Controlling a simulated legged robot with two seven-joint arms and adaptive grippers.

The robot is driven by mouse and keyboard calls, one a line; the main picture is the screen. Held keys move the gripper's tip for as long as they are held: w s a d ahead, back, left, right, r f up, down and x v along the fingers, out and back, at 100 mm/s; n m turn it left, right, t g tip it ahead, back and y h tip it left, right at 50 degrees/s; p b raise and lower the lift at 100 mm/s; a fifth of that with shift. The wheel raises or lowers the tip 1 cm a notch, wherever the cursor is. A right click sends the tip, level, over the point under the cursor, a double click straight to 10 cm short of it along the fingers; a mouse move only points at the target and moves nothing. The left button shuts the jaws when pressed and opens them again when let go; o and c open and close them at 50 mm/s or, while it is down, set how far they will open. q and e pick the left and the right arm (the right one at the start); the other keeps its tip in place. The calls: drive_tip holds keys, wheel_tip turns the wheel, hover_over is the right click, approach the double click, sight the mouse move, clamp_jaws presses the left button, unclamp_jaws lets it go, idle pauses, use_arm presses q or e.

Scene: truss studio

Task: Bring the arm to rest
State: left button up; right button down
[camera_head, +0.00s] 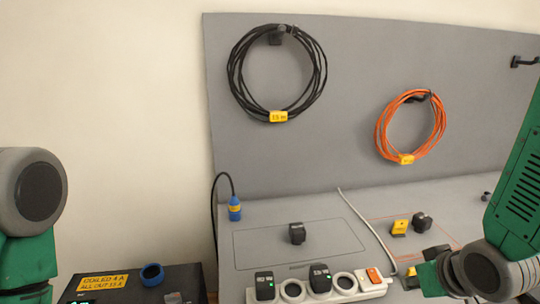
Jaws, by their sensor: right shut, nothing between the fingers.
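My right arm (515,190) comes in from the right edge, green with a grey round joint. Its gripper (428,277) is low at the right, just right of the white power strip (345,291). The gripper is small in view and partly covered by my own arm; it is shut and nothing shows in it. My left arm (36,195) shows only as a grey round joint and green link at the left edge; its gripper is out of view.
A grey panel holds a black cable coil (278,116) and an orange coil (407,158). On the bench are a blue connector (235,209), a black plug (297,233), a yellow block (400,227) and another black plug (422,222). A black box (110,288) stands lower left.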

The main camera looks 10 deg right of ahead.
drive_tip(key=s+a+f+g+b, duration=0.1)
drive_tip(key=s+f+g+b, duration=0.1)
drive_tip(key=s+f, duration=0.5)
drive_tip(key=s+a+f+g+b, duration=0.1)
drive_tip(key=s+f+g+b, duration=0.1)
drive_tip(key=s+f, duration=0.5)
drive_tip(key=s+a+f+g+b, duration=0.1)
drive_tip(key=s+f, duration=0.6)
drive_tip(key=f, duration=0.9)
drive_tip(key=shift+f+g+b, duration=0.35)
drive_tip(key=shift+g+b, duration=0.35)
drive_tip(key=shift+b, duration=0.5)
drive_tip(key=shift+s+a, duration=0.1)
